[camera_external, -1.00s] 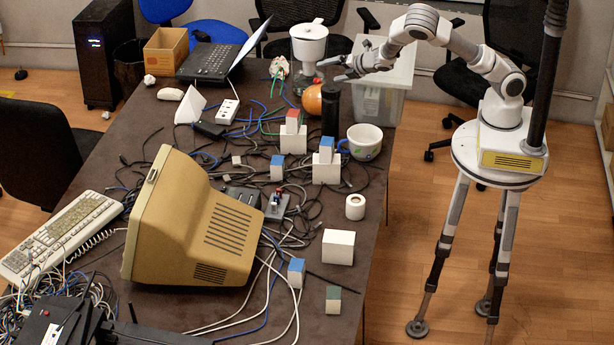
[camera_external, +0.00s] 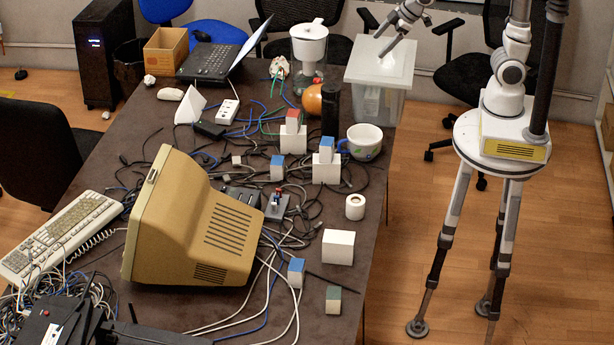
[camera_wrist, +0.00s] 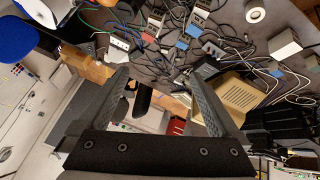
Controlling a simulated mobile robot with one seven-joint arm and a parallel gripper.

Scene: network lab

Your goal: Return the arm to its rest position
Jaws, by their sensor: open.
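My gripper (camera_external: 383,46) is raised at the top of the external view, above the clear plastic bin (camera_external: 368,68) beside the table's far right corner. It is apart from the table. In the wrist view my gripper (camera_wrist: 160,88) shows two dark fingers spread wide with nothing between them. My arm rises from its white round base (camera_external: 500,150), and its upper part is cut off by the top edge of the external view.
The dark table (camera_external: 120,220) holds a beige monitor (camera_external: 200,230), a keyboard (camera_external: 55,235), cables and several small blocks. A black cylinder (camera_external: 331,110), a white mug (camera_external: 364,142) and a water pitcher (camera_external: 308,45) stand near the bin. Office chairs (camera_external: 480,60) stand behind.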

